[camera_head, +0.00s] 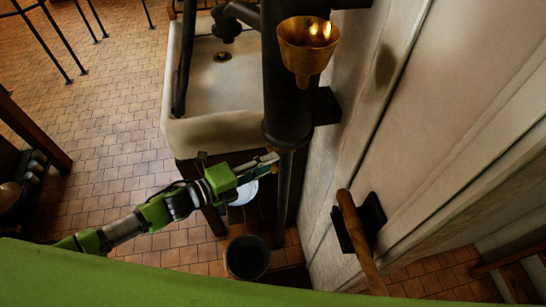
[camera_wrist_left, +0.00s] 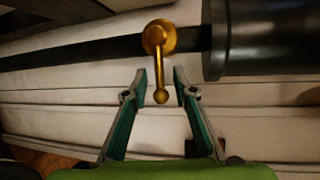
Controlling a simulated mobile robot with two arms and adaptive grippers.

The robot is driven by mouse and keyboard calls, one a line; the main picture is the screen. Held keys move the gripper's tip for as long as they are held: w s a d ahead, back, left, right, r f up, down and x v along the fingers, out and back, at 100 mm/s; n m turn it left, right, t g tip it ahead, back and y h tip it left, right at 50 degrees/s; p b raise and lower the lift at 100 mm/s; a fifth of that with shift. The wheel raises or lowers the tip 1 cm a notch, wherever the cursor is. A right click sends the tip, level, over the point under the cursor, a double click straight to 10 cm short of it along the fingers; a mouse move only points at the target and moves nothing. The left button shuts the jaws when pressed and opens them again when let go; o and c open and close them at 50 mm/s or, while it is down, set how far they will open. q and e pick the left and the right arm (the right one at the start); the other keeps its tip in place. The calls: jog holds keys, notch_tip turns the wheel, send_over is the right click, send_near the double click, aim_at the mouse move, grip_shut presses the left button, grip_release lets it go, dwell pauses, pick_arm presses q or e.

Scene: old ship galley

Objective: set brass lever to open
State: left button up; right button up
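The brass lever (camera_wrist_left: 160,66) shows in the left wrist view. It has a round hub on a dark pipe (camera_wrist_left: 90,53) and a thin handle hanging down to a small ball end. My left gripper (camera_wrist_left: 160,84) is open, with one finger on each side of the handle's lower part. Gaps show on both sides, and the fingers do not seem to touch it. In the head view my left gripper (camera_head: 266,162) reaches the thin pipe below the thick black cylinder; the lever is mostly hidden there. My right gripper is not in view.
The thick black cylinder (camera_head: 288,95) stands beside a stone sink (camera_head: 212,135). A brass funnel (camera_head: 308,45) is above it. A dark bucket (camera_head: 247,258) stands on the tiled floor below. A wooden handle (camera_head: 356,235) is by the wall at right.

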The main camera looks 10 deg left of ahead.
pick_arm(q)
jog(key=shift+x, duration=0.95)
jog(key=shift+w+d, duration=0.15)
jog(key=shift+f, duration=0.1)
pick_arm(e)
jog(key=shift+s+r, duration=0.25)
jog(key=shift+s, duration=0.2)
